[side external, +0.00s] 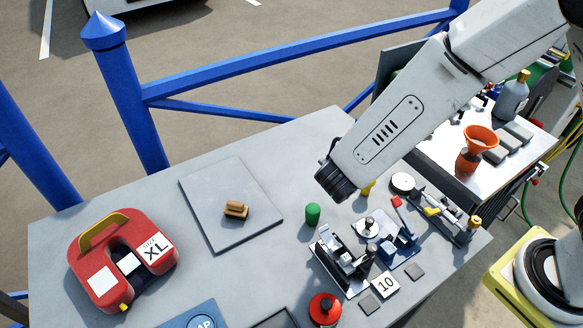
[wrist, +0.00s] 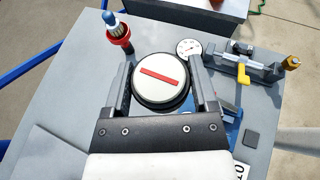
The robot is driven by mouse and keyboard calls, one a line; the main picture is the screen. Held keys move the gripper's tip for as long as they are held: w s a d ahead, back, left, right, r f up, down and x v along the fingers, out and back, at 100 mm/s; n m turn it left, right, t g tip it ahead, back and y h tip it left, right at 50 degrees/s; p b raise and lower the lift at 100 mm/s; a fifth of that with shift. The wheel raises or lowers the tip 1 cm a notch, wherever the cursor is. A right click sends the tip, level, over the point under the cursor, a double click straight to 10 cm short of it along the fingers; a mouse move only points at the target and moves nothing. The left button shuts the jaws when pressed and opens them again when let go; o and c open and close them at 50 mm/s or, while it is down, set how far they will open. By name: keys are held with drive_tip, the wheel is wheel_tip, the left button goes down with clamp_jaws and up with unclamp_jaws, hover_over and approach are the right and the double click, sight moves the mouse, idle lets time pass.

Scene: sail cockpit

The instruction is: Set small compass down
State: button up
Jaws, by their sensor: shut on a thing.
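The small compass (wrist: 160,80) is round, with a black rim, a pale face and a red bar across it. It sits between the two fingers of my gripper (wrist: 162,72) in the wrist view, and the fingers are shut on it. In the side external view my gripper (side external: 336,182) is a dark end above the right part of the grey table (side external: 120,205). The compass is not made out there. I cannot tell how high it is above the table.
A red and blue object (wrist: 117,32), a white dial (wrist: 188,47) and a yellow-handled tool (wrist: 245,70) stand beyond the compass. A green cylinder (side external: 313,214) and a metal device (side external: 342,262) are near my gripper. A grey plate (side external: 215,190) bears a tan block (side external: 236,210).

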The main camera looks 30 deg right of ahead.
drive_tip(key=s+a+f+m+g+y, duration=0.2)
drive_tip(key=s+m+g, duration=0.6)
drive_tip(key=s+a+f+m+g+y, duration=0.2)
drive_tip(key=s+a+f+m+g, duration=0.1)
drive_tip(key=s+m+g, duration=0.55)
drive_tip(key=s+a+r+m+g+y, duration=0.2)
drive_tip(key=s+a+m+y, duration=0.1)
drive_tip(key=a+m+y, duration=0.6)
drive_tip(key=w+a+r+m+t+y, duration=0.4)
drive_tip(key=w+a+m+t+y, duration=0.25)
drive_tip(key=a+m+y, duration=0.35)
drive_tip(key=shift+t+y, duration=0.3)
drive_tip(key=shift+y, duration=0.3)
drive_tip(key=shift+d+f, duration=0.2)
drive_tip(key=shift+f, duration=1.1)
drive_tip(key=shift+d+f, duration=0.2)
drive_tip(key=shift+f, duration=1.05)
drive_tip(key=w+a+f, duration=0.8)
drive_tip(key=w, duration=0.1)
drive_tip(key=shift+a+f, duration=0.1)
drive_tip(key=shift+a, duration=0.1)
drive_tip(key=shift+w+a+f, duration=0.35)
drive_tip(key=shift+w+f, duration=0.1)
drive_tip(key=shift+f, duration=0.1)
